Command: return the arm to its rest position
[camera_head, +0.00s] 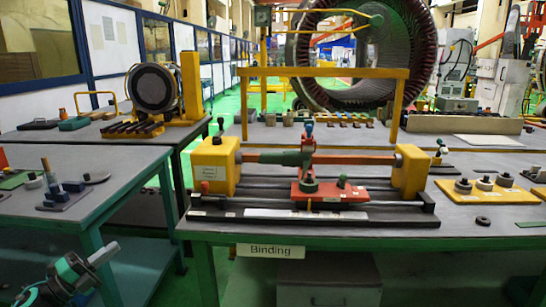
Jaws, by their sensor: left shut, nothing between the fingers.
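My left gripper (104,253) shows at the lower left, at the end of my teal and black arm. Its pale fingers are together with nothing held, and they point up and to the right. It is in front of the left table (90,205), low near that table's front edge, apart from the things on top. My right gripper is not in view.
The central table (330,236), labelled "Binding", carries a winding fixture with yellow end blocks (213,168) and a red carriage (330,193). Several small parts lie on the left table. A large stator ring (375,60) stands behind. Green floor (245,285) shows between the tables.

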